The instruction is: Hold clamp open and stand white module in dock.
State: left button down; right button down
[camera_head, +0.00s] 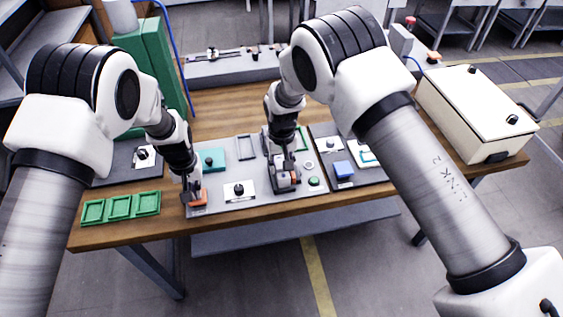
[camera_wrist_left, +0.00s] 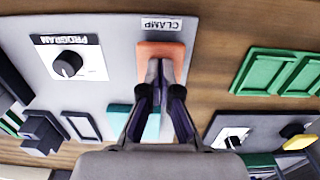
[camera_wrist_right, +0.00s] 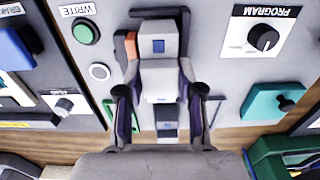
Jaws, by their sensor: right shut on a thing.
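The white module (camera_wrist_right: 160,75), with a small blue square, is between the fingers of my right gripper (camera_wrist_right: 160,95) in the right wrist view. My right gripper (camera_head: 284,172) is shut on it over the grey dock (camera_head: 287,187). The module's lower end is hidden, so I cannot tell how deep it sits. The orange clamp paddle (camera_wrist_left: 158,52), by the CLAMP label, is under my left gripper (camera_wrist_left: 161,72). The left fingers are together, with their tips at the paddle. The paddle also shows in the head view (camera_head: 198,198). An orange part (camera_wrist_right: 131,45) lies beside the dock.
The panel holds a PROGRAM knob (camera_head: 239,190), a teal block (camera_head: 213,159) and a green WRITE button (camera_head: 314,181). Green trays (camera_head: 120,207) lie at the left. A dark panel with a blue block (camera_head: 343,169) is at the right. A cream box (camera_head: 475,108) stands at far right.

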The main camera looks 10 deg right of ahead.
jog(key=shift+f, duration=0.4)
jog(key=c, duration=0.7)
grip_release()
jog(key=shift+o, duration=0.2)
notch_tip(320, 180, up, 12)
notch_tip(320, 180, up, 6)
